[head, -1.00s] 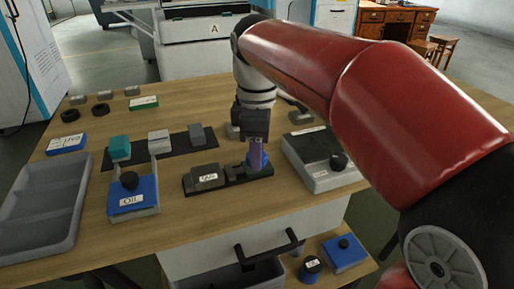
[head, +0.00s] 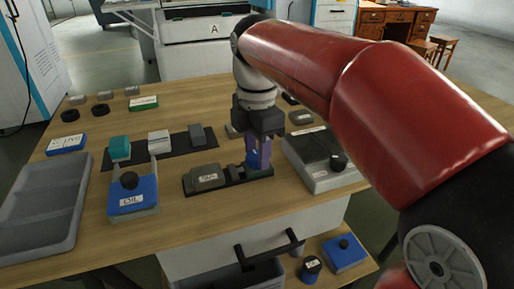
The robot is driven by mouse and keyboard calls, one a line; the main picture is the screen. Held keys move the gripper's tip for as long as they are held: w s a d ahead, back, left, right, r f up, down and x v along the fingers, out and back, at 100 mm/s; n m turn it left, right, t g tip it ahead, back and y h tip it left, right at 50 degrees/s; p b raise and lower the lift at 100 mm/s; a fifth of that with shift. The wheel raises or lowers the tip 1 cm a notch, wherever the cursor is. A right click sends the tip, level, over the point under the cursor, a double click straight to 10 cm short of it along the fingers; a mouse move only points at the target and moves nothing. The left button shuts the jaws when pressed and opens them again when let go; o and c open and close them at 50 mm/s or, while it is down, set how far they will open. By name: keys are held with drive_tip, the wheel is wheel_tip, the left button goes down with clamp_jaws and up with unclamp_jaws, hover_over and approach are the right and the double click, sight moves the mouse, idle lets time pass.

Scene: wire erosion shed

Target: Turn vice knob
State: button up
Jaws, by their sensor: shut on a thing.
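The vice (head: 208,179) is a low dark grey block with a white label, on a black base on the wooden table.
A blue box marked OIL (head: 133,198) and a grey tray (head: 42,205) stand to the left. A grey box with a black knob (head: 318,164) is close on the right. A black mat (head: 175,149) with several blocks lies behind.

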sight(257, 156)
idle(0.4)
drive_tip(key=o, duration=1)
drive_tip(key=shift+c, duration=0.2)
drive_tip(key=shift+r, duration=0.1)
wheel_tip(257, 156, up, 8)
drive_tip(key=shift+f, duration=0.2)
drive_tip(key=shift+s, duration=0.15)
